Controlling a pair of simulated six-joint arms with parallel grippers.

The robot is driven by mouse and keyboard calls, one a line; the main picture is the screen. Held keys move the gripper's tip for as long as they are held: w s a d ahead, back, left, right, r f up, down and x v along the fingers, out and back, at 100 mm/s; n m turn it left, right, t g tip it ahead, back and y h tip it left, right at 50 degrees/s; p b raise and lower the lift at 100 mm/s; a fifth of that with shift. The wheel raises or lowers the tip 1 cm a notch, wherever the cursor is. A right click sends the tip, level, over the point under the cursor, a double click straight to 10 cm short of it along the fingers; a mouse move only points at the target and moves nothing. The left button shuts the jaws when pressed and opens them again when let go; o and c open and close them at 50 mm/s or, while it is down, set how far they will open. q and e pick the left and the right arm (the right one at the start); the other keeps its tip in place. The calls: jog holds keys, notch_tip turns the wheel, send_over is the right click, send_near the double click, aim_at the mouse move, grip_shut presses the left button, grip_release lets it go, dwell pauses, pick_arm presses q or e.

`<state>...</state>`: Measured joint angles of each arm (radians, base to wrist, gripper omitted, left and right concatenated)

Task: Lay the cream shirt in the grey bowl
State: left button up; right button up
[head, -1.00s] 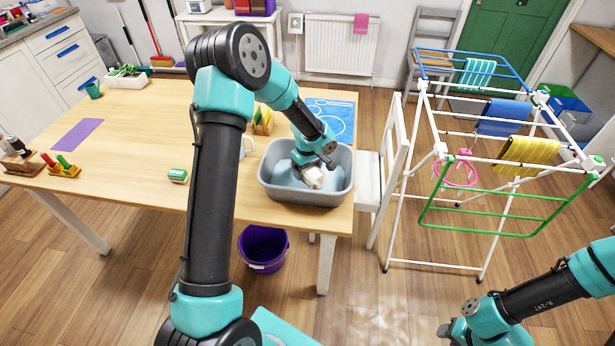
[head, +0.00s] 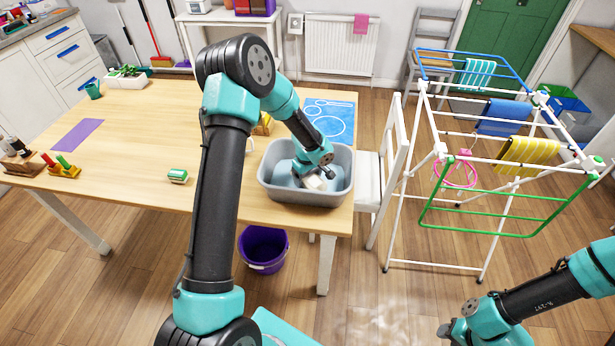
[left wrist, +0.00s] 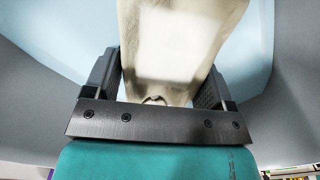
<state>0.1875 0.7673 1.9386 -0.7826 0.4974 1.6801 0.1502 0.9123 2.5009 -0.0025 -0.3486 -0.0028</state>
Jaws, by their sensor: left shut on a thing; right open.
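The grey bowl (head: 278,194) stands at the front right corner of the wooden table, with a pale blue inside floor. My left gripper (head: 312,179) is down inside the bowl. It is shut on the cream shirt (head: 316,183), which shows as a small folded bundle between the fingers. In the left wrist view the cream shirt (left wrist: 178,45) runs between both fingers, over the light blue floor of the bowl (left wrist: 50,65). I cannot tell whether the shirt touches the floor. My right gripper (head: 452,330) is open at the lower right, low over the wooden floor, partly cut off.
A white chair (head: 378,180) stands close to the bowl's right. A drying rack (head: 490,150) with cloths is further right. A green and white block (head: 178,176) lies on the table left of my left arm. A purple bucket (head: 263,250) is on the floor below.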

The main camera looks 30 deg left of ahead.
pick_arm(q)
jog(key=o, duration=0.9)
jog(key=shift+o, duration=0.2)
notch_tip(320, 180, up, 12)
jog(key=shift+r, duration=0.1)
